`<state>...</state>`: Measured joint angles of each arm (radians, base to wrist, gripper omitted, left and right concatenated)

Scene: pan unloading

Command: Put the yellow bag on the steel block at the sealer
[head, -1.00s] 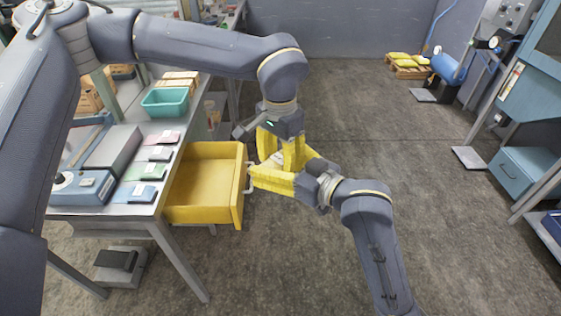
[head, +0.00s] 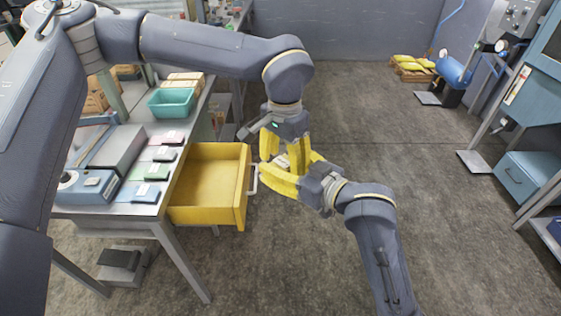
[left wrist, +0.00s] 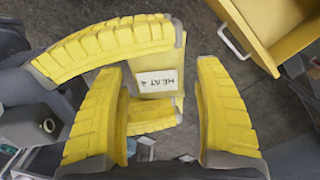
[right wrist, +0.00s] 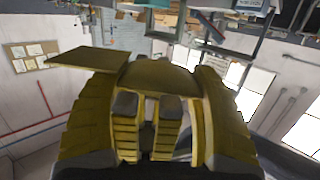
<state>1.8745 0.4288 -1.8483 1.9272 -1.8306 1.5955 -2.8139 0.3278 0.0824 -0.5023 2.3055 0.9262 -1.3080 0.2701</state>
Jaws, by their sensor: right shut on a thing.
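The yellow bag (left wrist: 157,80) carries a white label with handwriting, seen in the left wrist view. In the head view its pale label (head: 282,161) shows among the yellow fingers. My right gripper (head: 291,172) comes in from the lower right and is shut on the bag. My left gripper (head: 284,148) points down from above, its fingers apart, close over the bag. In the left wrist view a gap shows between the left fingers (left wrist: 163,125), with the bag beyond. A grey block (head: 109,150) and a blue-based device (head: 88,187) stand on the bench; I cannot tell which is the sealer's steel block.
An open yellow drawer (head: 210,200) juts from the bench beside the grippers. A teal bin (head: 171,102) and several small flat packets lie on the bench. A pallet with yellow sacks (head: 411,66) and a blue tank (head: 453,70) stand far right. The floor between is clear.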

